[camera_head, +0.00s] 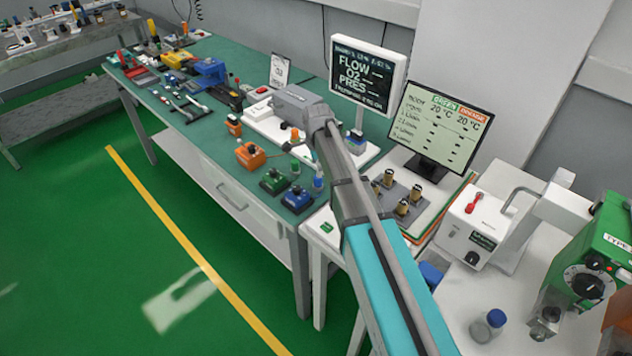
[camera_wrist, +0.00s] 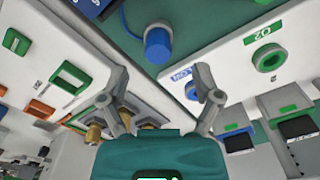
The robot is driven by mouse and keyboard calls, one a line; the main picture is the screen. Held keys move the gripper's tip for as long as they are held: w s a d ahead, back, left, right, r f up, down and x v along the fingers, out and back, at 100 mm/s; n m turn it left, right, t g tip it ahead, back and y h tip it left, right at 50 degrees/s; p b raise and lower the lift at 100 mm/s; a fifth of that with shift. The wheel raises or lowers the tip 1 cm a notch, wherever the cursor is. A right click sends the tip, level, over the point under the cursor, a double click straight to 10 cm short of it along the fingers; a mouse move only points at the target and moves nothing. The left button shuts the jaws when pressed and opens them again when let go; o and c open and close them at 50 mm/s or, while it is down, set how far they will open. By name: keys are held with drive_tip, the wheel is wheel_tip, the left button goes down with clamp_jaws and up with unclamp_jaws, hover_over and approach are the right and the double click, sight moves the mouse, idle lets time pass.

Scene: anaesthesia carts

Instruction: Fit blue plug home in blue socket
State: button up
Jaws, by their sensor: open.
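In the wrist view the blue plug (camera_wrist: 157,45) is a blue cylinder with a cord looping from it, on the green tabletop near a white panel edge. My gripper (camera_wrist: 162,82) is open, its two fingers spread with nothing between them; the plug shows beyond the fingertips. A blue-marked socket (camera_wrist: 191,91) on the white panel shows beside a blue label, partly hidden by the right finger. In the head view my arm reaches over the table to the white panel (camera_head: 258,112); the fingers are hard to make out there.
A green socket (camera_wrist: 268,58) is on the same white panel. Orange (camera_head: 250,155), green (camera_head: 274,181) and blue (camera_head: 297,199) blocks stand near the table's front edge. Two screens (camera_head: 368,72) (camera_head: 437,128) and brass posts (camera_head: 388,177) are close to the arm.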

drive_tip(key=shift+f, duration=0.15)
drive_tip(key=shift+d+f+b, duration=0.15)
drive_tip(key=shift+f+b, duration=2.3)
drive_tip(key=shift+b, duration=0.15)
drive_tip(key=c, duration=1.1)
drive_tip(key=shift+r, duration=0.2)
wheel_tip(320, 180, up, 3)
drive_tip(key=p, duration=0.3)
drive_tip(key=shift+s+r+p, duration=1.6)
drive_tip(key=shift+s+p, duration=0.1)
drive_tip(key=shift+s, duration=0.65)
drive_tip(key=shift+s+r+p, duration=1.65)
drive_tip(key=shift+s, duration=0.7)
drive_tip(key=shift+s+r+p, duration=1.6)
drive_tip(key=shift+s+p, duration=0.1)
drive_tip(key=shift+s, duration=0.65)
